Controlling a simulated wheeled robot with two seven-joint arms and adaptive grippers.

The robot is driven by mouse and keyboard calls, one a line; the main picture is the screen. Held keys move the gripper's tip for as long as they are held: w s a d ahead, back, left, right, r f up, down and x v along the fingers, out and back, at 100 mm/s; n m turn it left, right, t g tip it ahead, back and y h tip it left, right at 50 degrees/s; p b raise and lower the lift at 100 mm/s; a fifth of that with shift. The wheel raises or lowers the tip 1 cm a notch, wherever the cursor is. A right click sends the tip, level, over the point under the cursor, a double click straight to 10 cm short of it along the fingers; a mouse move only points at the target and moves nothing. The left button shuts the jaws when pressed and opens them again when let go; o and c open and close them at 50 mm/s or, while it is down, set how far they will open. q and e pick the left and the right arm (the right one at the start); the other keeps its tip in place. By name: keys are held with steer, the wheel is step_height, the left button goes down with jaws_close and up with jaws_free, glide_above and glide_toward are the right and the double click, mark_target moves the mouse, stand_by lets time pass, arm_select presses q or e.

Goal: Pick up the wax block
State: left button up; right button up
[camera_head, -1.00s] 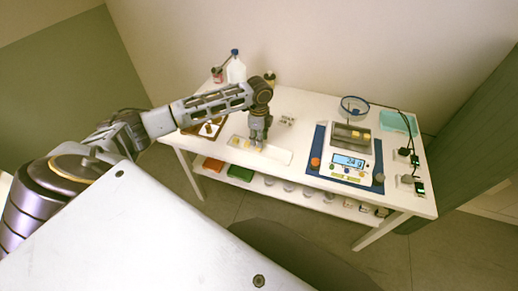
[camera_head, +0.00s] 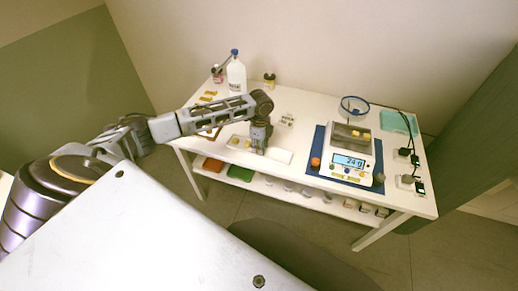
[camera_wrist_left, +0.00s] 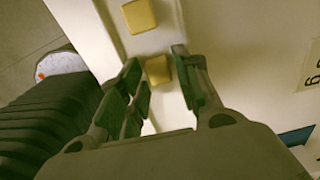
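Yellow wax blocks lie in a row on a long white tray (camera_head: 281,156) near the table's front edge. In the left wrist view, one wax block (camera_wrist_left: 158,70) lies between the fingers of my left gripper (camera_wrist_left: 160,88), with another block (camera_wrist_left: 138,16) just beyond it. The fingers stand apart, with a gap showing beside the nearer block. In the head view, my left gripper (camera_head: 258,146) points down at the tray and hides the block beneath it. My right gripper is not in view.
A white bottle with a blue cap (camera_head: 236,74) and small bottles stand at the back. A blue mat (camera_head: 320,146) lies under the scale. A blue ring (camera_head: 354,105), a teal pad (camera_head: 398,123) and cabled devices are at the right.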

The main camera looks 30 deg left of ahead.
arm_select(q)
steer(key=c, duration=0.5)
steer(key=shift+r, duration=5)
steer(key=shift+n, duration=0.3)
